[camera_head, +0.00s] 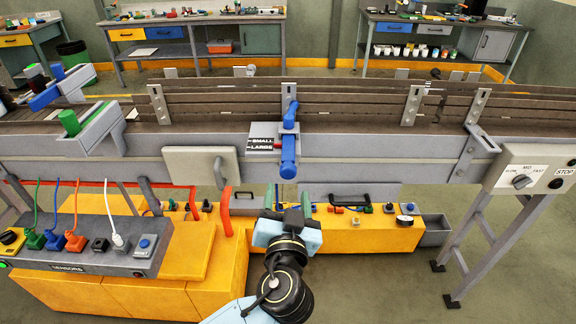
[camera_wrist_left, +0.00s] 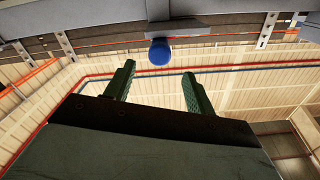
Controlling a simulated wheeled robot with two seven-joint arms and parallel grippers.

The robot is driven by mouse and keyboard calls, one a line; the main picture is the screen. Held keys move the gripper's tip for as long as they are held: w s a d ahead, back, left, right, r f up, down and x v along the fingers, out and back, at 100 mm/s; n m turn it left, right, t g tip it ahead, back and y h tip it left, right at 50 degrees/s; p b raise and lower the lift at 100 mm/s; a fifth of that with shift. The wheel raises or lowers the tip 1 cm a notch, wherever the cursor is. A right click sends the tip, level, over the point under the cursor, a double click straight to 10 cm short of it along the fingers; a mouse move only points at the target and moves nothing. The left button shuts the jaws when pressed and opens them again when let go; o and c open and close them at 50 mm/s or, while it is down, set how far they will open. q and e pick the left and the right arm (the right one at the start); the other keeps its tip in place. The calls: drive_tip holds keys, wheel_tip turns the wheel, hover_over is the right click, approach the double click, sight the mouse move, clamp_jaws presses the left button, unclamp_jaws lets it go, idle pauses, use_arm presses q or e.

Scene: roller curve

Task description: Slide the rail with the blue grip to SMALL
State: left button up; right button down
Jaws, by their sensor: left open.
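The blue grip (camera_head: 288,158) sticks out from the front of the conveyor, below a blue lever on the rail bracket. A dark label plate (camera_head: 262,137) reads SMALL above LARGE, and a small red pointer (camera_head: 277,146) sits close to the LARGE line. The guide rail (camera_head: 345,104) runs along the belt behind. My left gripper (camera_head: 289,200) is open and empty, below and in front of the grip. In the left wrist view the round blue grip end (camera_wrist_left: 160,52) lies just beyond and between the open green fingers (camera_wrist_left: 158,75), apart from them. My right gripper is out of view.
A yellow cabinet (camera_head: 355,236) with small parts on top stands beneath the conveyor. A grey box with a handle (camera_head: 201,165) is left of the grip. A speed control panel (camera_head: 527,180) is at right. A green-knobbed clamp (camera_head: 84,122) is at left.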

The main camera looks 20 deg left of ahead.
sight(288, 175)
use_arm(q)
drive_tip(key=p+x, duration=0.2)
drive_tip(key=x, duration=0.6)
clamp_jaws()
drive_tip(key=shift+w+f, duration=0.1)
